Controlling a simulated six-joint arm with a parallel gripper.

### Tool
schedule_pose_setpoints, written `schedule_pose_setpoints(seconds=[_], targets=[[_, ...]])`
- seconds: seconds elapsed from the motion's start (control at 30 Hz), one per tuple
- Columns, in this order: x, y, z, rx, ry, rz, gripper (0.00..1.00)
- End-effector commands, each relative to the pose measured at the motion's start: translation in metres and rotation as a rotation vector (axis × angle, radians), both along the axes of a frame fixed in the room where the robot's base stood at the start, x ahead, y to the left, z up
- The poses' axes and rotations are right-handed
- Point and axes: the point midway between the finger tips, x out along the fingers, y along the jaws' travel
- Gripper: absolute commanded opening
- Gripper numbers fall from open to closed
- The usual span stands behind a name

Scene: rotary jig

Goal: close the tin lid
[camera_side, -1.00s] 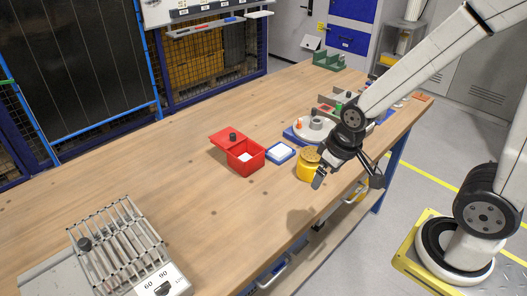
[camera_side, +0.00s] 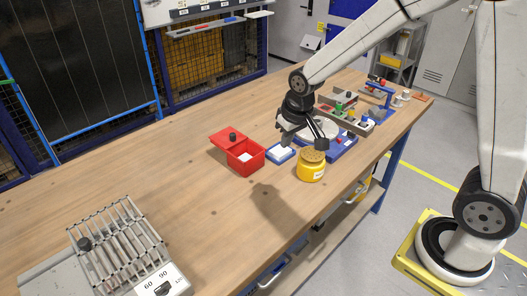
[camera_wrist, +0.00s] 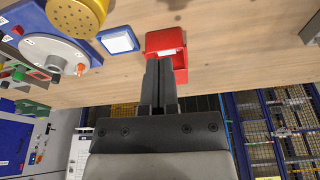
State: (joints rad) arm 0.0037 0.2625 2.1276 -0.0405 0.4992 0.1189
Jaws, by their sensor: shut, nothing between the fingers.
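The red tin (camera_side: 245,160) stands on the workbench with its lid (camera_side: 231,137) swung open toward the back left; the lid has a dark knob (camera_side: 233,137). Something white lies inside the tin. In the wrist view the red tin (camera_wrist: 166,42) is ahead of the fingers, which hide part of it.
A blue-edged white pad (camera_side: 281,153) lies right of the tin.

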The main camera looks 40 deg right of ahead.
Motion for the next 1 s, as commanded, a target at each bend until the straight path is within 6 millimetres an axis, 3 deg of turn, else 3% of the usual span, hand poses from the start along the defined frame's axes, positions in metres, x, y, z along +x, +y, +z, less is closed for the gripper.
schedule_pose_setpoints(seconds=[0.1, 0.5, 1.0], targets=[[0.033, -0.002, 0.003, -0.001, -0.006, -0.026, 0.0], [0.13, -0.009, 0.008, -0.006, -0.027, -0.117, 0.0], [0.226, -0.021, 0.001, -0.017, -0.062, -0.242, 0.0]])
